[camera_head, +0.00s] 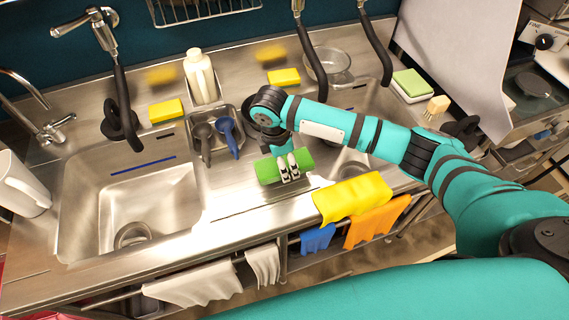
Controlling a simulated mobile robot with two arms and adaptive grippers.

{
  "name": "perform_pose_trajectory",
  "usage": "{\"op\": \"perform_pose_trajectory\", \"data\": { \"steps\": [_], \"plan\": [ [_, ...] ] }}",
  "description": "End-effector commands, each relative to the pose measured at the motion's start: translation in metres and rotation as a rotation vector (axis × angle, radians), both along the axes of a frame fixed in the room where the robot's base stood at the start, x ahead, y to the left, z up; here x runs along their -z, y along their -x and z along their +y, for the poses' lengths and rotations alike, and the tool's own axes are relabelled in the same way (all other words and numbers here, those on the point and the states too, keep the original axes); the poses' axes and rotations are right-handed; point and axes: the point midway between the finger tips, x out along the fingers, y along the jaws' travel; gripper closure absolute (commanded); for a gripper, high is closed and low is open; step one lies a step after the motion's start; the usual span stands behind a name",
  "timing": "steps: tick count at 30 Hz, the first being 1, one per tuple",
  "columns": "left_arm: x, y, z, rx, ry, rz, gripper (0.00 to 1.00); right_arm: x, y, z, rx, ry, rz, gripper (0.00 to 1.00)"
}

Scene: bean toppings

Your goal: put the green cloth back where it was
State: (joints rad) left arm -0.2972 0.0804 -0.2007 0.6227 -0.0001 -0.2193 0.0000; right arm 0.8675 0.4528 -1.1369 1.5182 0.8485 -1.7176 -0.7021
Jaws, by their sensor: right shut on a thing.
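A bright green cloth (267,170) is in my right gripper (289,172), over the steel counter between the two sink basins. The cloth looks bundled, with parts showing on both sides of the fingers. The gripper is shut on it. I cannot tell whether the cloth touches the counter. A yellow cloth (352,197) lies over the front edge just to the right. Below it, a blue cloth (316,239) and an orange cloth (377,222) hang at the front rail. My left gripper is not in view.
The left basin (150,205) is empty; my right arm partly covers the right basin (371,101). A caddy with dark and blue utensils (228,137) stands behind the cloth. White cloths (194,285) hang at the front left. A white pitcher (20,186) stands far left.

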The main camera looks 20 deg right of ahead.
Motion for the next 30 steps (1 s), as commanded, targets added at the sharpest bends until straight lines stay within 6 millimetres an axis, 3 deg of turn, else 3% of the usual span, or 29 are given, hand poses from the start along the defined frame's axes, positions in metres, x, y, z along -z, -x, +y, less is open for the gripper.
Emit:
{"op": "perform_pose_trajectory", "data": {
  "steps": [3,10,22,23,27,30],
  "plan": [
    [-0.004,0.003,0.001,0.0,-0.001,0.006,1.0,0.001,-0.009,-0.002,0.003,0.002,0.001,0.64],
    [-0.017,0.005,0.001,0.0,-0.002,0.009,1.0,0.032,-0.007,-0.002,0.001,0.002,0.001,0.64],
    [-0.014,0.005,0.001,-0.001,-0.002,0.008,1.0,0.04,-0.007,-0.002,0.001,0.001,0.0,0.64],
    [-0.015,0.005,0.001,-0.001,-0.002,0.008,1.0,0.039,-0.007,-0.002,0.001,0.001,0.0,0.3],
    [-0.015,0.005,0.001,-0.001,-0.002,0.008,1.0,0.039,-0.007,-0.002,0.001,0.001,0.0,0.12],
    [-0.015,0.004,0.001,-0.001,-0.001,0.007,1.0,0.039,-0.007,-0.002,0.001,0.001,0.0,0.1]
  ]
}}
